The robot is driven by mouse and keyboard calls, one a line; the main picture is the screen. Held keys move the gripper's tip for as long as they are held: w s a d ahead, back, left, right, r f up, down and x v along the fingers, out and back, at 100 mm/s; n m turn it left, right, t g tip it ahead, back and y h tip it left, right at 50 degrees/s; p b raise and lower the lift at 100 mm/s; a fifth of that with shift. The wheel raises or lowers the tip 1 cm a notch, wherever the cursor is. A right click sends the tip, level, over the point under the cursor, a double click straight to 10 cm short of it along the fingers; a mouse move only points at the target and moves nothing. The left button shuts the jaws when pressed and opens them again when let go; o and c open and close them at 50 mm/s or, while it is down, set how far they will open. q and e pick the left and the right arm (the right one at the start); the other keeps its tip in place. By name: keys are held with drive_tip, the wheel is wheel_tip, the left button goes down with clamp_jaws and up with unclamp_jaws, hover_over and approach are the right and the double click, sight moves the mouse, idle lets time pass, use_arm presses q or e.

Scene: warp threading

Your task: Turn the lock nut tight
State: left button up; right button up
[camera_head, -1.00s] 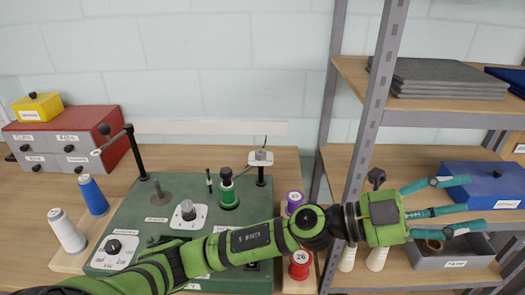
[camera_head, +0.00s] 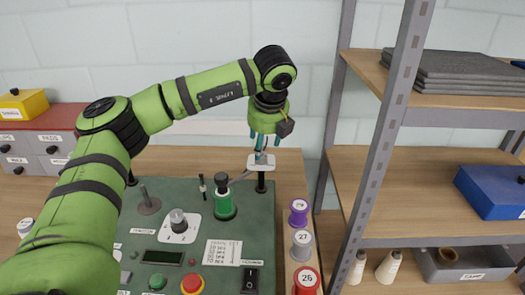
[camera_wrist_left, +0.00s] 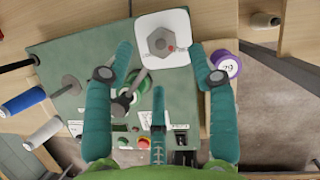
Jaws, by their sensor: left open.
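The lock nut (camera_wrist_left: 160,42), a grey hexagonal piece with a small red mark beside its centre, sits on a white plate (camera_wrist_left: 178,24) in the left wrist view. In the head view the plate (camera_head: 256,167) stands raised on a black post at the console's back right, and my fingers partly hide the nut. My left gripper (camera_head: 262,141) points down just above it. In the wrist view my left gripper (camera_wrist_left: 160,62) has its teal fingers spread, with the nut beyond and between the outer two. Contact is not visible. My right gripper is out of view.
The green console (camera_head: 190,222) carries a green spool (camera_head: 223,205), a tension knob (camera_head: 178,220) and a red button (camera_head: 191,284). Purple (camera_head: 298,212), grey (camera_head: 301,245) and red (camera_head: 305,281) spools stand at its right. A shelf upright (camera_head: 385,140) rises farther right.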

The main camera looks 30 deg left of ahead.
sight(262, 156)
use_arm(q)
drive_tip(key=shift+p+x, duration=0.75)
drive_tip(key=shift+x, duration=1.8)
drive_tip(key=shift+d, duration=0.1)
